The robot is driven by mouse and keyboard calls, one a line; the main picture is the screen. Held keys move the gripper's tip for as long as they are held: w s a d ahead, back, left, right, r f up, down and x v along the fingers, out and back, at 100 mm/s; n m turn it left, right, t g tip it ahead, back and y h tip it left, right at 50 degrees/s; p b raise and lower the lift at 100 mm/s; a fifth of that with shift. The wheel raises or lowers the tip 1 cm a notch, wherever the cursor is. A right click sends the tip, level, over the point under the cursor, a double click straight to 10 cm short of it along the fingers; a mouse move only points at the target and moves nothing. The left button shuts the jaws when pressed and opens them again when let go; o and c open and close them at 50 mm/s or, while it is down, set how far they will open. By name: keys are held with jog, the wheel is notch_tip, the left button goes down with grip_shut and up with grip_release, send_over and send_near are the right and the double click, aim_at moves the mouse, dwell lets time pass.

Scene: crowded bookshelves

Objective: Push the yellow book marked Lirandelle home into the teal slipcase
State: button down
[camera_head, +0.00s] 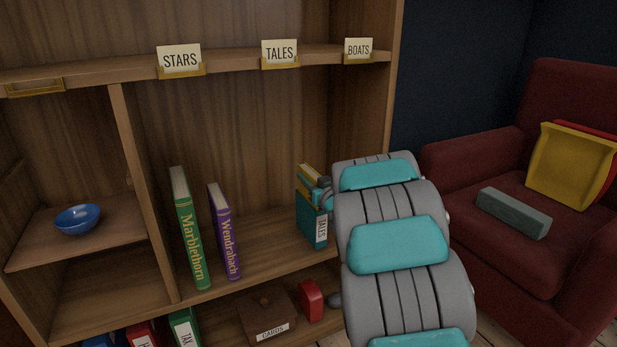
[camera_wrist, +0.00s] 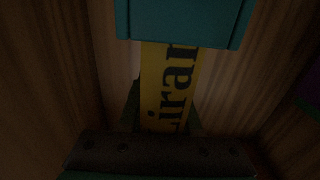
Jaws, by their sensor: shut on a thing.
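The yellow book (camera_head: 309,173) stands in the teal slipcase (camera_head: 311,221), with its upper end showing above it, on the right of the middle shelf. The slipcase has a white TALES label. My gripper (camera_head: 324,192) is at the book's upper part, partly hidden by my arm, and is shut on the book. A teal block covers the rest of the title there. I cannot tell how deep the book sits in the slipcase.
A green Marblethorn book (camera_head: 188,230) and a purple Wendrabach book (camera_head: 224,232) lean to the left, with free shelf between them and the slipcase. A CARDS box (camera_head: 268,316) and a red object (camera_head: 311,300) are below. A red armchair (camera_head: 570,190) stands right.

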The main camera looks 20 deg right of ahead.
jog(key=shift+f+b, duration=0.75)
jog(key=shift+f, duration=1.05)
jog(key=c, duration=0.5)
grip_release()
jog(key=shift+s, duration=0.1)
jog(key=s, duration=0.7)
jog(key=shift+s+d, duration=0.1)
jog(key=shift+s, duration=0.2)
